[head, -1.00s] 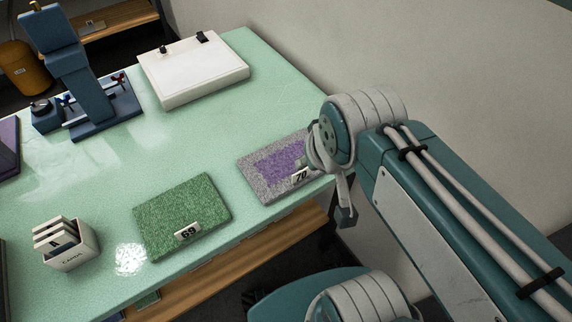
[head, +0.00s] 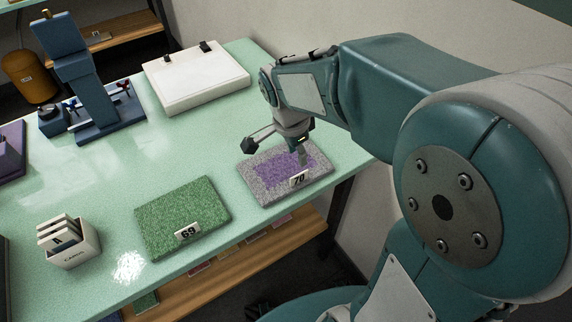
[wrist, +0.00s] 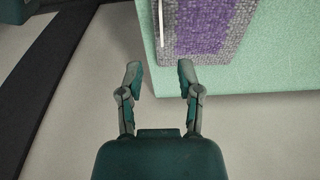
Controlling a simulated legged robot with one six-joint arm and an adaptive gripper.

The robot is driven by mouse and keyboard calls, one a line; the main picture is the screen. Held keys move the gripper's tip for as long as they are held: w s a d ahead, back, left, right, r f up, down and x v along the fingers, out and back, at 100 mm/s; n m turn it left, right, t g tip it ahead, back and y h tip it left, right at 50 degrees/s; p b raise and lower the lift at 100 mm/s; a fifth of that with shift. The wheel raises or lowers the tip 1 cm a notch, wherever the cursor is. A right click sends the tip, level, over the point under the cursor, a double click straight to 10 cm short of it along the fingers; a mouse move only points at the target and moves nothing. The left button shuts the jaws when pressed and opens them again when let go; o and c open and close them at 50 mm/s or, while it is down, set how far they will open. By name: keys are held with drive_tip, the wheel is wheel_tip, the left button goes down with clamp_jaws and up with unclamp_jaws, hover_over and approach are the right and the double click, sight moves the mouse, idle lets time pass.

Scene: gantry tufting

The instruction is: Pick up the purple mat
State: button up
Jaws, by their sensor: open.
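The purple mat (head: 286,170) is a flat grey-bordered rectangle with a purple middle and a tag reading 70. It lies on the green table near the front edge, at the right end. In the wrist view the mat (wrist: 205,28) shows at the top, beyond the fingers and partly cut off by the frame. My gripper (head: 277,151) is open above the mat's back part in the head view. In the wrist view my gripper (wrist: 160,78) has its two fingers spread with nothing between them, over the floor side of the table edge. I cannot tell its exact height.
A green mat (head: 183,217) tagged 69 lies left of the purple one. A card box (head: 72,250) stands at the table's front left. A white board (head: 196,78) and a blue stand (head: 88,90) are at the back. The table (head: 130,180) is clear between them.

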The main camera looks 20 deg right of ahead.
sight(299, 176)
drive_tip(key=f, duration=0.6)
drive_tip(key=d+f, duration=0.1)
drive_tip(key=f, duration=0.2)
drive_tip(key=shift+w+f, duration=0.3)
clamp_jaws()
